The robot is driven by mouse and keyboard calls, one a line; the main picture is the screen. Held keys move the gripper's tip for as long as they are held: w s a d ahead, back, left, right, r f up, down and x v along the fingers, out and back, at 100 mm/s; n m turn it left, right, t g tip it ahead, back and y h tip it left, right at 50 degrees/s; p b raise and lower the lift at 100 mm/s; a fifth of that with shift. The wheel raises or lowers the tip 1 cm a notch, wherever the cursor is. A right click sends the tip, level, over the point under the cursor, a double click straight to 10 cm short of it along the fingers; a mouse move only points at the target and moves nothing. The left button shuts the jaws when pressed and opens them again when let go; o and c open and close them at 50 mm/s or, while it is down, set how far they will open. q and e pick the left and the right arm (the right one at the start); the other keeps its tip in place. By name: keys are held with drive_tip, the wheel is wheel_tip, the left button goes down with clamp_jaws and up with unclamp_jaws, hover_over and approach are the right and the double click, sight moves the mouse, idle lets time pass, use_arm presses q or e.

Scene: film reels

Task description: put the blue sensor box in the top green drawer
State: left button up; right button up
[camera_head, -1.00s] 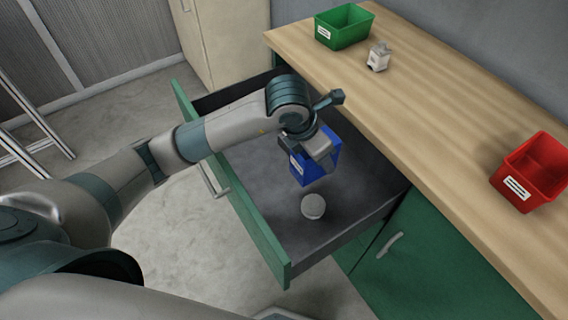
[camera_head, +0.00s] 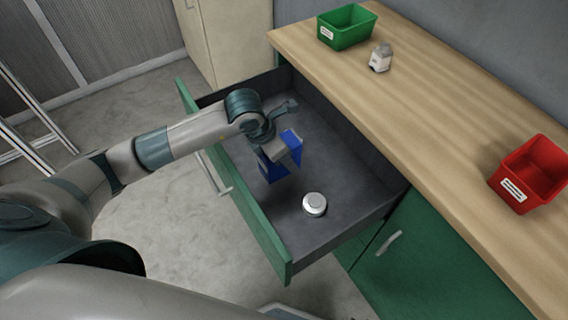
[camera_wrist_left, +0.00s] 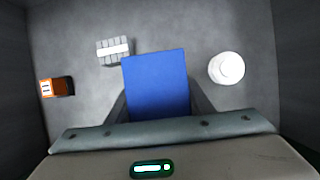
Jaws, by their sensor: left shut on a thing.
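The top green drawer (camera_head: 262,236) is pulled open, with a dark grey inside. My left gripper (camera_head: 279,158) is shut on the blue sensor box (camera_head: 270,168) and holds it inside the drawer's outline. In the left wrist view the blue box (camera_wrist_left: 156,84) sits between the fingers over the drawer floor. I cannot tell whether the box touches the floor. My right gripper is not in view.
A white round thing (camera_head: 315,204) lies in the drawer. The wrist view also shows an orange item (camera_wrist_left: 57,87) and a grey ribbed item (camera_wrist_left: 114,49) there. On the wooden counter (camera_head: 420,130) stand a green bin (camera_head: 346,28), a small grey-white object (camera_head: 380,58) and a red bin (camera_head: 532,172).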

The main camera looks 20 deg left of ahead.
use_arm(q)
wheel_tip(320, 180, down, 3)
drive_tip(key=shift+r+p, duration=0.2)
drive_tip(key=shift+p, duration=0.15)
drive_tip(key=shift+f, duration=0.7)
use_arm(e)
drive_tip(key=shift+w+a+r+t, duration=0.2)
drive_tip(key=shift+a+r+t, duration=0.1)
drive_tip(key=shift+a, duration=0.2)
use_arm(q)
drive_tip(key=o, duration=1.2)
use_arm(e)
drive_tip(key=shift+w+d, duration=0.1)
use_arm(q)
drive_tip(key=shift+r, duration=0.1)
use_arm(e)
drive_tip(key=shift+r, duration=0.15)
